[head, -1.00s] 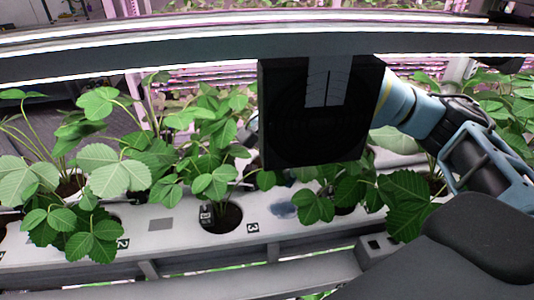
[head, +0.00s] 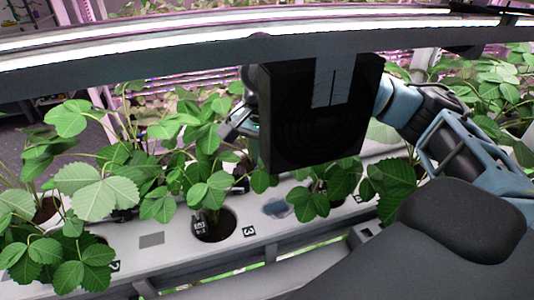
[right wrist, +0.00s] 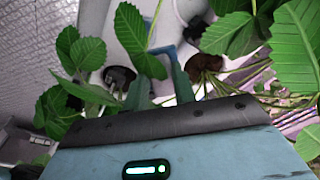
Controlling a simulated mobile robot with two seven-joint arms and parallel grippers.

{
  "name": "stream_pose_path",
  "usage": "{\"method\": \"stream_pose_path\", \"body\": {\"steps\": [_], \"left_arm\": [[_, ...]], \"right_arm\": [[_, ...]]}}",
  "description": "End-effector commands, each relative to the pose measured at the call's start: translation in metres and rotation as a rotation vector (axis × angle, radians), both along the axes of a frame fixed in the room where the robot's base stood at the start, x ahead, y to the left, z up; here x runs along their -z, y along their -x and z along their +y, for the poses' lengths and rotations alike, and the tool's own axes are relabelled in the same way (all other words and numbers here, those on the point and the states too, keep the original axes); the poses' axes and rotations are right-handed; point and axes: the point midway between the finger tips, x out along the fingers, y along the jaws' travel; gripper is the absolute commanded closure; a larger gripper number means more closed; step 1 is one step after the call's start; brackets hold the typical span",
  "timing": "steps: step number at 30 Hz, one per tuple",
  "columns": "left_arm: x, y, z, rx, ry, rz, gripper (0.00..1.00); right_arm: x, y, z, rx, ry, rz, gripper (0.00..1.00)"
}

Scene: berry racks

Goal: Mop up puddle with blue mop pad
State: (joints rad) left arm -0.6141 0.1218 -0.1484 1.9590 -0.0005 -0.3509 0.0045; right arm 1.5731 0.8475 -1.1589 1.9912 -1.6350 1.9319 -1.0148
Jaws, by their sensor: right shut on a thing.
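A bluish-grey puddle (head: 277,208) lies on the white planting gutter (head: 180,249), right of a plant hole and next to a marker "3". My right arm comes in from the right and passes behind a black box. Part of my right gripper (head: 243,122) shows left of that box, among leaves above the gutter. In the right wrist view my right gripper (right wrist: 160,88) is shut on the blue mop pad (right wrist: 163,52), which shows just past its fingertips over the white gutter. I cannot tell whether the pad touches the gutter. My left gripper is not in view.
The black box (head: 318,120) hangs from the light bar (head: 130,68) and hides much of my right forearm. Strawberry plants (head: 90,185) stand in the gutter on both sides of the puddle, their leaves crowding the gripper. The gutter's front strip is clear.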

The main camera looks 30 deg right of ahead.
Motion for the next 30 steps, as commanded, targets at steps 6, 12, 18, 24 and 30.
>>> {"method": "stream_pose_path", "body": {"steps": [6, 12, 18, 24, 30], "left_arm": [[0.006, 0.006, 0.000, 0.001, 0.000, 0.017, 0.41], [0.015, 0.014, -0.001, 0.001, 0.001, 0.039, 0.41], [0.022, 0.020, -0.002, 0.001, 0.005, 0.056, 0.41], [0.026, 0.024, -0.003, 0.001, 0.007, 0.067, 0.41], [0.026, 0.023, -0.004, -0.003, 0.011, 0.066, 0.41]], "right_arm": [[0.011, 0.000, 0.000, -0.001, 0.000, 0.001, 0.92], [0.031, 0.000, 0.000, 0.000, 0.000, 0.004, 0.92], [0.051, 0.001, 0.000, 0.000, 0.001, 0.005, 0.92], [0.059, 0.001, 0.000, 0.000, 0.001, 0.001, 0.92], [0.059, 0.001, 0.000, 0.001, 0.000, -0.001, 0.92]]}}
